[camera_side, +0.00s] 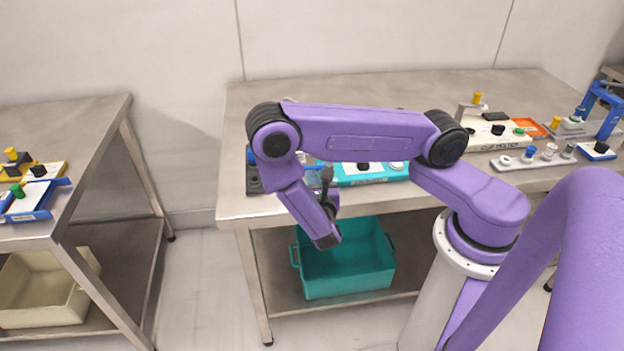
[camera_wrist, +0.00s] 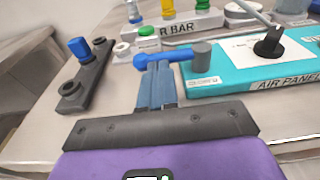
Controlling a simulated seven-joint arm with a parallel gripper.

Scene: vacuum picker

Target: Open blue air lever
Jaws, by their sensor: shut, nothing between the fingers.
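The teal air panel (camera_wrist: 235,82) lies on the bench in front of my gripper. It also shows in the side view (camera_side: 372,174), partly behind my arm. At its left end is a blue lever (camera_wrist: 174,55) with a grey round hub (camera_wrist: 202,56); its arm points left. My gripper (camera_wrist: 157,68) has its two blue fingers side by side and shut, with nothing between them. The fingertips overlap the lever's left end in the wrist view; I cannot tell whether they touch it. In the side view, my arm hides most of this area.
A dark bar (camera_wrist: 88,76) with a blue peg stands left of my gripper. A light block (camera_wrist: 180,27) with coloured knobs is behind the panel. A black knob (camera_wrist: 268,44) rises from the panel. A teal bin (camera_side: 345,262) sits on the shelf below.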

